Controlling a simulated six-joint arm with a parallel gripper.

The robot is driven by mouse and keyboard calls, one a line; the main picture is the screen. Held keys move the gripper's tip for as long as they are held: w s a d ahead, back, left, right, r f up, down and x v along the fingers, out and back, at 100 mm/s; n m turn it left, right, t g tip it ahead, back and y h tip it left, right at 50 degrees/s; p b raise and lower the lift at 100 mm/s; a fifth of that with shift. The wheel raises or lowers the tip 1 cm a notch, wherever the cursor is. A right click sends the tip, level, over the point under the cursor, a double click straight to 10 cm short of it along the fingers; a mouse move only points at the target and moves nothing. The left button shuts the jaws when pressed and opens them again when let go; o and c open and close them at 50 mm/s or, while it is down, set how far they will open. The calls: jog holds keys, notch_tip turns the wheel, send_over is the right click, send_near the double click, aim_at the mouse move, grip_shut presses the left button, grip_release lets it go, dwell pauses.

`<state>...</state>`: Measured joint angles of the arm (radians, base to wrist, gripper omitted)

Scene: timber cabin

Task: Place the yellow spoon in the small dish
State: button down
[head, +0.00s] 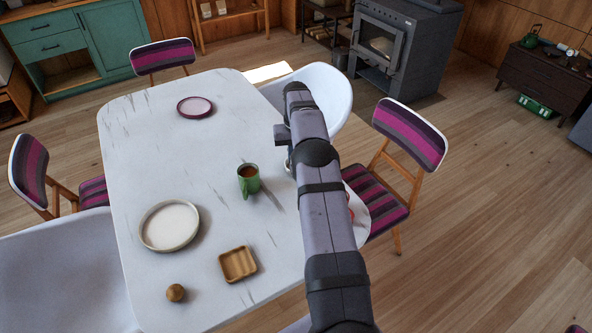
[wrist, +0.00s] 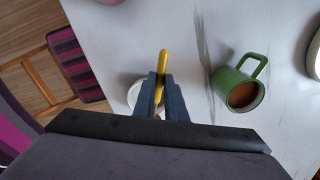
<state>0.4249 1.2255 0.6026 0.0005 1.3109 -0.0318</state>
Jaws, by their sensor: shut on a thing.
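The yellow spoon (wrist: 163,62) is between the two fingers of my gripper (wrist: 160,78) in the wrist view. The gripper is shut on it, and one end sticks out past the fingertips. A small white round dish (wrist: 132,94) shows behind and to the left of the fingers, partly hidden by them. The spoon's lower part is hidden between the fingers, so I cannot tell whether it touches the dish. In the head view my arm hides the gripper and spoon.
A green mug (head: 248,181) with brown drink stands close by, also seen in the wrist view (wrist: 240,92). A white plate (head: 170,226), a square wooden dish (head: 238,264), a brown ball (head: 175,292) and a purple-rimmed plate (head: 195,107) sit on the white table (head: 150,150).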

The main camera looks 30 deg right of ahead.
jog(key=shift+f+p, duration=0.5)
jog(key=shift+f, duration=1.35)
jog(key=shift+f, duration=0.15)
jog(key=c, duration=1.8)
grip_release()
notch_tip(320, 180, up, 12)
jog(key=b, duration=0.1)
jog(key=shift+a+r, duration=0.1)
jog(key=shift+r, duration=0.1)
